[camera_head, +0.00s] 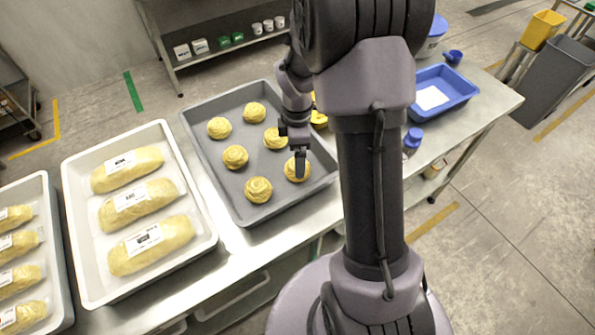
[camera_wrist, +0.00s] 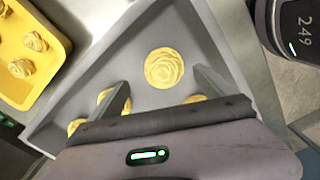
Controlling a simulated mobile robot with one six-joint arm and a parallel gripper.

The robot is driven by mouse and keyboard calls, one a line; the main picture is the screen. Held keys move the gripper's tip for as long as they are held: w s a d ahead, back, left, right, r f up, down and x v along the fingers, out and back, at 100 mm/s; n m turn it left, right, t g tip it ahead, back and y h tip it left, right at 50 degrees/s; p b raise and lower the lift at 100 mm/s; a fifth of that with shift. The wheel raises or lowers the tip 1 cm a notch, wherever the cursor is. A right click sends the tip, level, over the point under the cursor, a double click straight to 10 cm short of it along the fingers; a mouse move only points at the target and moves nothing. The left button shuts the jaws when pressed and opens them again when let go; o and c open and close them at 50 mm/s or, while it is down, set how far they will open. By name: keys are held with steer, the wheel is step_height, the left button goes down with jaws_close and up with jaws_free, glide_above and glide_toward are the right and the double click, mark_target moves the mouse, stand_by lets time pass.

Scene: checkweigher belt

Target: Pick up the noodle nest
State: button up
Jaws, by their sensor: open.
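Several round yellow noodle nests lie apart in a grey tray (camera_head: 250,125). My gripper (camera_head: 299,172) points down at the noodle nest (camera_head: 297,170) on the tray's right side and partly covers it. In the wrist view, my gripper (camera_wrist: 161,78) is open, with nothing held. A whole noodle nest (camera_wrist: 164,68) shows between and just beyond its fingertips; I cannot tell the exact height gap. Other nests (camera_wrist: 105,97) are partly hidden by the fingers and the gripper body.
A white tray (camera_head: 70,200) of wrapped, labelled loaves is to the left. A blue tray (camera_head: 463,88) and a blue-capped bottle (camera_head: 412,140) stand to the right, behind my arm. A yellow tray (camera_wrist: 62,72) with more nests adjoins the grey tray in the wrist view.

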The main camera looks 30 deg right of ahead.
steer(key=f, duration=0.1)
steer(key=f+b, duration=0.1)
steer(key=f, duration=0.1)
steer(key=f+b, duration=0.1)
steer(key=f, duration=0.1)
steer(key=shift+s+a, duration=0.25)
steer(key=shift+a, duration=0.05)
steer(key=shift+r, duration=0.15)
steer(key=c, duration=1.6)
steer(key=shift+o, duration=0.2)
steer(key=shift+r, duration=0.15)
